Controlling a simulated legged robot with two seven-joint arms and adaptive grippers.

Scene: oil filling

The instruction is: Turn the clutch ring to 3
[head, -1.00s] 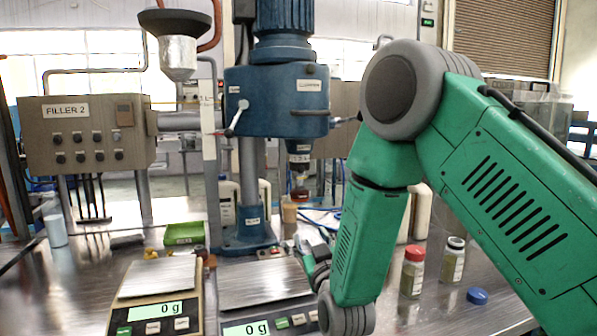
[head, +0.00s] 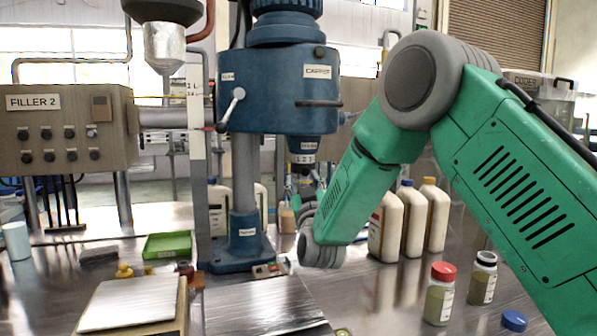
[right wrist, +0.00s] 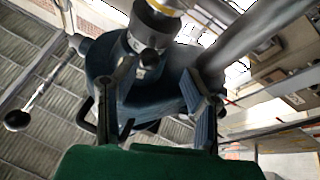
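The blue capper head (head: 275,98) stands on its column at the middle of the head view. A pale band with numbers (head: 303,158), likely the clutch ring, sits at its underside. My right arm reaches in front, hiding what is below the band; the right gripper is mostly hidden there. In the right wrist view my right gripper (right wrist: 158,105) is open, its two fingers apart with nothing gripped. The blue capper body (right wrist: 160,88) shows behind and between them, and a silver cylinder (right wrist: 152,28) shows above. My left gripper is not in view.
Cream bottles (head: 413,215) stand right of the capper. A red-capped jar (head: 440,293) and a black-capped jar (head: 483,277) stand at front right, near a loose blue cap (head: 514,320). A green tray (head: 167,246) and a scale plate (head: 132,303) are at left.

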